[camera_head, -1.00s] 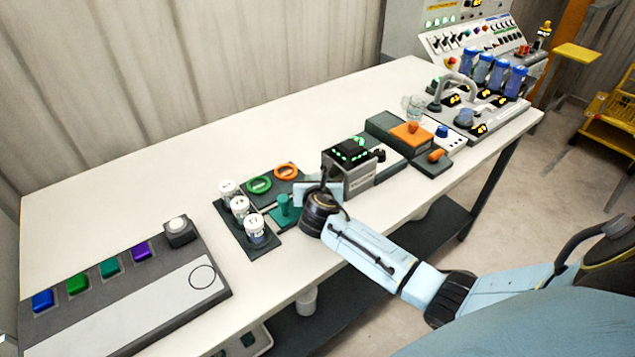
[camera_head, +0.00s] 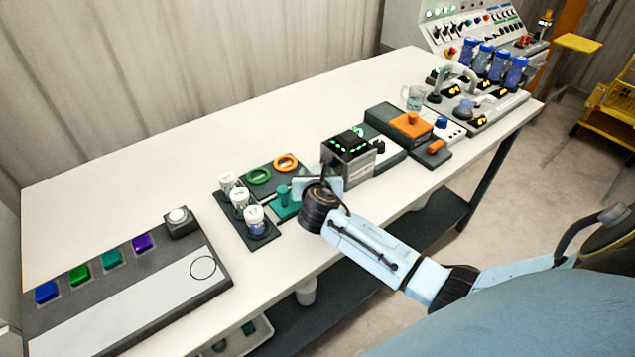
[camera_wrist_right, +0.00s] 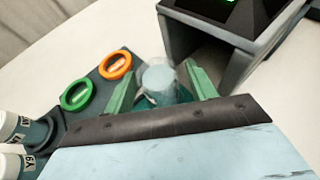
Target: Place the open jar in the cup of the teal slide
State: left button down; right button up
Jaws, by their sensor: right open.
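My right gripper (camera_wrist_right: 162,88) is open in the right wrist view, with one green finger on each side of a pale, see-through open jar (camera_wrist_right: 159,77). The jar looks upright and stands on or in a teal part, the teal slide (camera_wrist_right: 152,104); the gripper hides its base, so I cannot tell how it sits in the cup. My left gripper is not in view.
Three white-capped jars (camera_head: 254,215) stand in a dark rack left of the slide. A dark plate with a green ring (camera_head: 259,176) and an orange ring (camera_head: 286,162) lies behind. A grey box with green lights (camera_head: 348,150) stands close right of the gripper.

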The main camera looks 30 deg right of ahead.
jog(key=p+v, duration=0.1)
jog(key=v, duration=0.8)
jog(key=shift+s+a+r+p, duration=0.15)
jog(key=shift+s+p, duration=0.05)
jog(key=shift+p, duration=0.1)
jog(key=shift+s+a+r, duration=0.15)
jog(key=shift+s, duration=0.15)
